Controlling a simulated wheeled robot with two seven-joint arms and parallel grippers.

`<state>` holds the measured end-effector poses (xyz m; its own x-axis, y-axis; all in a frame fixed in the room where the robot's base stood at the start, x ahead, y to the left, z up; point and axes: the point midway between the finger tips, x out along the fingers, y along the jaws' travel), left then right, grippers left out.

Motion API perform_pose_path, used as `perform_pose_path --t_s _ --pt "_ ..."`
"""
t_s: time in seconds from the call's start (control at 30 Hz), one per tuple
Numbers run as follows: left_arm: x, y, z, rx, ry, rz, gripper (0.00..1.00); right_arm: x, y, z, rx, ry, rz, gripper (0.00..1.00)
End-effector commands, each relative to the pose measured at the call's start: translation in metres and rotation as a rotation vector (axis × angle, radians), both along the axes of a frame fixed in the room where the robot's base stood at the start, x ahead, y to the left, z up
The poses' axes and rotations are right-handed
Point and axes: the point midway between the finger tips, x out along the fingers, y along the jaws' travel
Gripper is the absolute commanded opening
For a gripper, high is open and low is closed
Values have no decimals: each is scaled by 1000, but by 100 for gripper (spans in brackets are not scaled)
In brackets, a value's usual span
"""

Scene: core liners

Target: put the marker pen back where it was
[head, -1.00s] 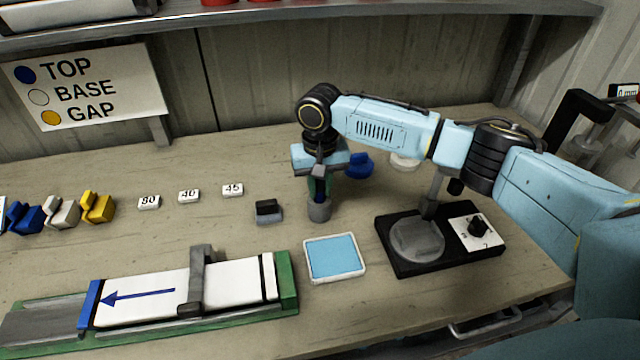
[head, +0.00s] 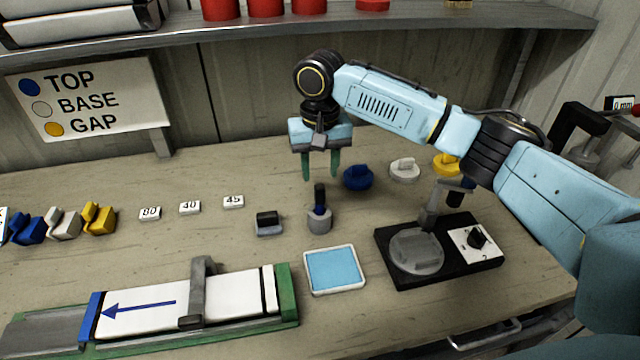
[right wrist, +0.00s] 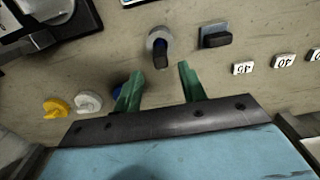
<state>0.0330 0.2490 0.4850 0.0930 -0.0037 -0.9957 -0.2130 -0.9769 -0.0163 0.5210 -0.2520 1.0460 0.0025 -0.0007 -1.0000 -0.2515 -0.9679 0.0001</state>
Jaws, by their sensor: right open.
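The marker pen (head: 320,194), dark with a blue band low down, stands upright in a grey round holder (head: 319,219) on the bench. In the right wrist view the pen (right wrist: 161,56) and its holder (right wrist: 155,40) lie ahead of the fingertips. My right gripper (head: 320,178) is open and empty, above and slightly behind the pen, with its green fingers apart. The fingers also show in the right wrist view (right wrist: 160,72), with nothing between them. My left gripper is not in view.
A dark block (head: 268,223) stands left of the holder, and a blue pad (head: 334,269) lies in front. Blue (head: 357,178), white (head: 404,169) and yellow (head: 446,165) knobbed pieces lie behind right. A black device (head: 440,249) is at right; a long liner (head: 187,301) lies front left.

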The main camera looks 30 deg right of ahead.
Motion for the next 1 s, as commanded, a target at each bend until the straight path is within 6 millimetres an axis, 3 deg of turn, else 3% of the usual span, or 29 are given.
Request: perform_pose_path --t_s 0.1,0.3,1.0 --pt "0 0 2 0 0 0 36 0 1 20 2 -1 2 41" --pt "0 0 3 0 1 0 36 0 1 34 0 1 1 41" --pt "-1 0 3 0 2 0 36 0 0 34 1 2 1 41"
